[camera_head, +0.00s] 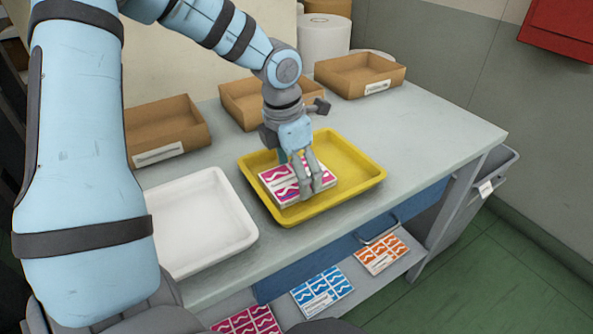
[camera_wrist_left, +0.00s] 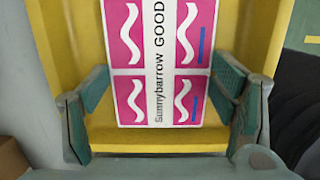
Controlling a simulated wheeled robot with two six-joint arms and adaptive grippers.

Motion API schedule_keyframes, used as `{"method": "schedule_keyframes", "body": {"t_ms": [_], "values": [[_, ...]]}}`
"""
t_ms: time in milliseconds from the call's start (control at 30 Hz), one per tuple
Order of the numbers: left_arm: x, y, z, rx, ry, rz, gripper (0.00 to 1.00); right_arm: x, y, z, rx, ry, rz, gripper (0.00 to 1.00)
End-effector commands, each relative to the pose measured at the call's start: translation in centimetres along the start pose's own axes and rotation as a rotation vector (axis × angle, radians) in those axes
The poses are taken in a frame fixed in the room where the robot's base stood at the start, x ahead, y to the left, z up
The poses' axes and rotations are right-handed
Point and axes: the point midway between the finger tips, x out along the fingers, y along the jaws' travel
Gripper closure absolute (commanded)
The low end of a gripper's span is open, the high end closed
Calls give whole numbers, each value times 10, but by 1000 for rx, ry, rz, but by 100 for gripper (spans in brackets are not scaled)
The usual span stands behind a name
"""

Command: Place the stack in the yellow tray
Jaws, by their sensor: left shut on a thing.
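The stack (camera_head: 280,181) is a pile of flat white and magenta printed cards or packs. It sits within the left part of the yellow tray (camera_head: 352,172) on the table; I cannot tell if it touches the tray floor. My left gripper (camera_head: 309,187) comes down from above and is shut on the stack. In the left wrist view, the fingers grip the opposite edges of the stack (camera_wrist_left: 160,50), which reads "Sunnybarrow GOOD", with the yellow tray (camera_wrist_left: 150,138) around it. The right gripper is not in view.
An empty white tray (camera_head: 200,225) stands left of the yellow tray. Several cardboard bins (camera_head: 165,130) line the back. Magenta, blue (camera_head: 322,291) and orange (camera_head: 381,254) printed packs lie on the shelf below. The right tabletop (camera_head: 440,125) is clear.

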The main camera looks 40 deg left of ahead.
Motion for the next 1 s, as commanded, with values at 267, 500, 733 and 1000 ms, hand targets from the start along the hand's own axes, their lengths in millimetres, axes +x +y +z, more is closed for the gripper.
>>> {"method": "schedule_keyframes", "body": {"t_ms": [267,500,733,1000], "values": [[2,0,0,0,0,0,15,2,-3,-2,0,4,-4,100],[1,0,0,0,0,0,1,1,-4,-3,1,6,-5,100],[-3,0,1,0,0,0,1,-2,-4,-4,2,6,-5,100],[-67,0,2,0,-5,2,1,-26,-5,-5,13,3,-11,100]]}}
